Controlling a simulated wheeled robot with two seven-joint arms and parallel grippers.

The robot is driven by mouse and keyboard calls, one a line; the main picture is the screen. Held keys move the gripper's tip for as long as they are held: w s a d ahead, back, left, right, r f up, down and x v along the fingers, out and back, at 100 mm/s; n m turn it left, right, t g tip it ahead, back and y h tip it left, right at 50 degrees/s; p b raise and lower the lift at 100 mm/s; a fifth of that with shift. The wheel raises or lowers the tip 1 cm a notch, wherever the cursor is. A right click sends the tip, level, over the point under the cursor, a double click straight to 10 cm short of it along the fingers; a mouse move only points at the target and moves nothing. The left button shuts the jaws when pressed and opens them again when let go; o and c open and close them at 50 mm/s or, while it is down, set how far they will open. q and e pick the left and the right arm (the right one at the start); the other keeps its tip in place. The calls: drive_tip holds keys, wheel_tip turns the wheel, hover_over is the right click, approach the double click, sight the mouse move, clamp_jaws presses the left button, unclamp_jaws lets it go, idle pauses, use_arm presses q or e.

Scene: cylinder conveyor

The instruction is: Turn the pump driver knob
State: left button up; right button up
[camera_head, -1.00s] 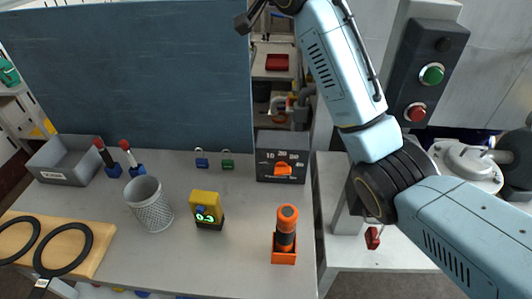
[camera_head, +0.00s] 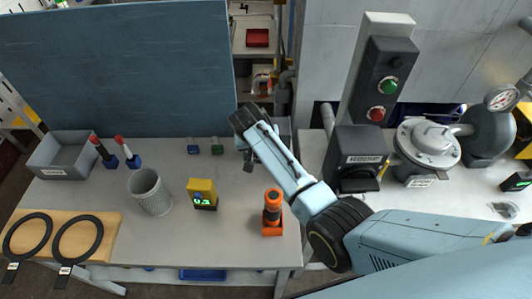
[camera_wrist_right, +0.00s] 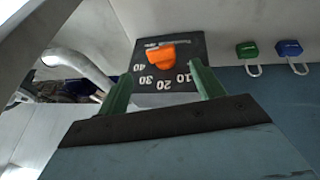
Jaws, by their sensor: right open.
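The orange knob (camera_wrist_right: 160,57) sits on a dark box face (camera_wrist_right: 143,98) marked with numbers from 10 to 40, seen in the right wrist view. My right gripper (camera_wrist_right: 162,86) is open, its two green fingers apart on either side of the dial face, and nothing is between them. The knob lies beyond the fingertips and they do not appear to touch it. In the head view the right gripper (camera_head: 248,160) hangs over the back of the table, and my forearm hides the knob. My left gripper is not in view.
A green padlock (camera_wrist_right: 247,49) and a blue padlock (camera_wrist_right: 289,48) lie near the box. An orange-black cylinder (camera_head: 272,208), yellow meter (camera_head: 202,192), mesh cup (camera_head: 150,192) and grey bin (camera_head: 65,160) stand on the table. A pump (camera_head: 428,145) is at right.

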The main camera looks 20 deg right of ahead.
drive_tip(key=b+x, duration=0.1)
drive_tip(key=x, duration=0.6)
drive_tip(key=shift+f, duration=0.15)
drive_tip(key=c, duration=1)
drive_tip(key=shift+w+a+f+h+b, duration=0.15)
drive_tip(key=shift+h+b, duration=0.35)
drive_tip(key=shift+b, duration=0.45)
drive_tip(key=h+b, duration=0.2)
drive_tip(key=b, duration=0.2)
drive_tip(key=a+n+g+h+b, duration=0.1)
drive_tip(key=h+b, duration=0.1)
drive_tip(key=b, duration=0.3)
drive_tip(key=shift+w+f+h+b, duration=0.1)
drive_tip(key=shift+f+h+b, duration=0.1)
drive_tip(key=shift+h+b, duration=0.15)
drive_tip(key=shift+r+h+b, duration=0.15)
drive_tip(key=shift+h+b, duration=0.4)
drive_tip(key=shift+b, duration=0.25)
drive_tip(key=o, duration=1)
drive_tip(key=shift+r, duration=0.1)
